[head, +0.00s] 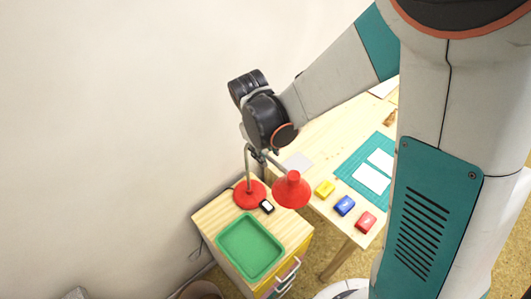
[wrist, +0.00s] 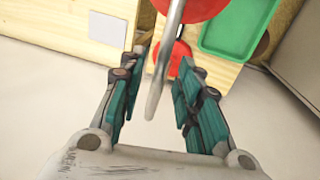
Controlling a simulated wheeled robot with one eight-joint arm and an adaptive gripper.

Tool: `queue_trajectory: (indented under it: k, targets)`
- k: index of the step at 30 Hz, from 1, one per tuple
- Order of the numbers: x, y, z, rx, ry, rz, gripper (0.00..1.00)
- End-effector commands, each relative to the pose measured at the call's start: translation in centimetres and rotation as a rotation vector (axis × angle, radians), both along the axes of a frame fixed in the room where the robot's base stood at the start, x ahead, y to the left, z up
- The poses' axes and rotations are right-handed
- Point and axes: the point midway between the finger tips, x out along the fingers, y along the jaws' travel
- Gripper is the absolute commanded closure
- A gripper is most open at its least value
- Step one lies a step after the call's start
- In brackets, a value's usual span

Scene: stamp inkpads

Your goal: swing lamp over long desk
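The red lamp has a round base on the small wooden cabinet (head: 205,217), a thin metal stem, and a red shade (head: 292,191). In the head view the shade appears between the cabinet and the near left end of the long desk (head: 318,140). My gripper (head: 257,156) is at the top of the lamp's stem, partly hidden by my wrist. In the wrist view its fingers (wrist: 159,70) are spread apart, with the lamp's metal rod (wrist: 166,55) between them. A gap shows on both sides of the rod. The shade (wrist: 205,6) is cut off at the top edge.
Yellow (head: 325,189), blue (head: 345,206) and red (head: 366,222) inkpads line the desk's front edge. A teal mat (head: 352,169) with white cards lies behind them. A wall stands on the left.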

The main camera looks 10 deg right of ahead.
Motion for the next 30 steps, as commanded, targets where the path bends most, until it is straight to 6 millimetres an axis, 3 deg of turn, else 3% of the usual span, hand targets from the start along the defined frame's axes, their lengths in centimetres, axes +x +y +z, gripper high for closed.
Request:
queue_trajectory:
  k: [8, 13, 30]
  targets:
    - [0.01, -0.03, -0.11, 0.000, 0.000, 0.000, 0.69]
    - [0.00, -0.02, -0.11, 0.000, 0.000, 0.000, 1.00]
    - [0.58, -0.95, -0.24, 0.000, -0.001, 0.099, 1.00]
